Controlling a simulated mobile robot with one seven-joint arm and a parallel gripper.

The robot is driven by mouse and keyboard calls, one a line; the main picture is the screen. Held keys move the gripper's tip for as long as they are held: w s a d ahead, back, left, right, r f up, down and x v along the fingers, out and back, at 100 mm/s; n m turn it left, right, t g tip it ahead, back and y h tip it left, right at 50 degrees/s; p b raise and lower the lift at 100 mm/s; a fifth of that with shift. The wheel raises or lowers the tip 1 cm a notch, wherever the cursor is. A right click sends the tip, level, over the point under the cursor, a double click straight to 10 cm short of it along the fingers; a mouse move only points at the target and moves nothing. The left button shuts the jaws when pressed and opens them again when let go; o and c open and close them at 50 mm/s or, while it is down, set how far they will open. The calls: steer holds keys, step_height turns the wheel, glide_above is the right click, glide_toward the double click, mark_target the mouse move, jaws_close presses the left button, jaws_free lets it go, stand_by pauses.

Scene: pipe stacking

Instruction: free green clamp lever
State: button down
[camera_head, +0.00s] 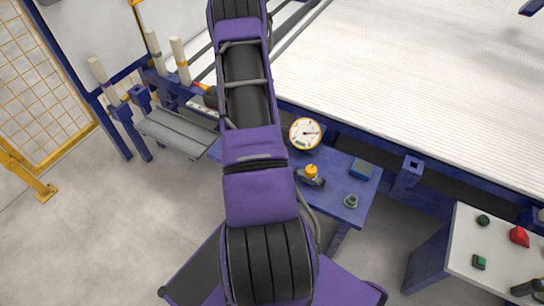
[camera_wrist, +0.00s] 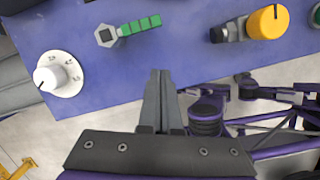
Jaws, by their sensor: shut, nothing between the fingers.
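The green clamp lever (camera_wrist: 138,27) is a ribbed green handle. It reaches right and slightly up from a grey hexagonal clamp head (camera_wrist: 107,36), near the top of the wrist view, on a blue panel (camera_wrist: 105,80). My gripper (camera_wrist: 158,72) is shut and empty, its fingers together. In the wrist view its tips show below the lever, apart from it in the picture; the gap in depth is unclear. I cannot make out the lever or my gripper in the head view, where my purple arm covers the middle.
A white dial knob (camera_wrist: 58,75) sits left of the fingers, and a yellow knob (camera_wrist: 268,22) sits at upper right. The head view shows a round gauge (camera_head: 305,133) on the blue bench (camera_head: 330,187). A white-topped table (camera_head: 500,255) with small parts stands at right.

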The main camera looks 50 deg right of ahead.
steer(key=p+v, duration=0.1)
steer(key=v, duration=0.5)
steer(key=shift+s+r, duration=0.15)
steer(key=shift+r, duration=0.15)
steer(key=shift+a, duration=0.1)
